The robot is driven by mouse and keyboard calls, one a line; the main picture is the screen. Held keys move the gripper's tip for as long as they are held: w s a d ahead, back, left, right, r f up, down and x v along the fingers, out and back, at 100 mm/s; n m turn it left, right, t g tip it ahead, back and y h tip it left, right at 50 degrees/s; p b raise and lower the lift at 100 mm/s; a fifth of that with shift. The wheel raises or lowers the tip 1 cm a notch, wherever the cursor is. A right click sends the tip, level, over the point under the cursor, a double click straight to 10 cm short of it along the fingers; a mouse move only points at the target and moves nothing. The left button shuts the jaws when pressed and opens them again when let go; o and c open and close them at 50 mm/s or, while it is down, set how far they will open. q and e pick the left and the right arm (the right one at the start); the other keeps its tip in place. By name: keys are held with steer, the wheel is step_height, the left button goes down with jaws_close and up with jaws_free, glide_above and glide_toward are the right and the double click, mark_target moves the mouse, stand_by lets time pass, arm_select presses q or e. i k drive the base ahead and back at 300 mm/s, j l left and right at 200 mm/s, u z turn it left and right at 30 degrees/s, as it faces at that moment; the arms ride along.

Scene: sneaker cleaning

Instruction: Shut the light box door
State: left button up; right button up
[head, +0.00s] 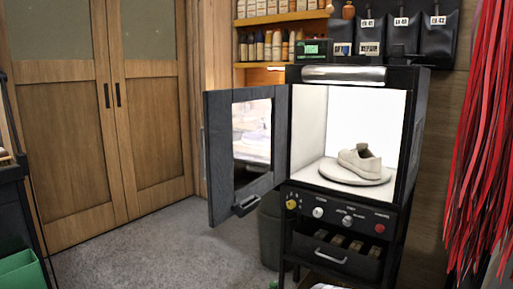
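The light box (403,147) stands right of centre on a dark stand, with a bright white interior. Its door (222,163) is hinged on the left side and stands wide open toward the left. Inside the box, a pale sneaker (360,164) sits on a round grey turntable (345,178). Neither of my grippers shows in the head view.
A control panel (345,216) with knobs and a drawer (332,252) sit below the box. A dark bin (270,230) stands behind the open door's lower edge. Red strips (485,130) hang at the right. Carpeted floor (160,250) is clear at front left.

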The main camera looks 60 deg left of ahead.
mark_target(223, 202)
steer(key=j+u, duration=0.1)
steer(key=j, duration=1.7)
steer(key=i+j+u, duration=0.15)
steer(key=j, duration=0.75)
steer(key=i+j, duration=0.15)
steer(key=j, duration=0.25)
steer(key=i+j, duration=0.15)
steer(key=j, duration=0.25)
steer(key=i+j+z, duration=0.1)
steer(key=j, duration=0.3)
steer(key=i, duration=0.05)
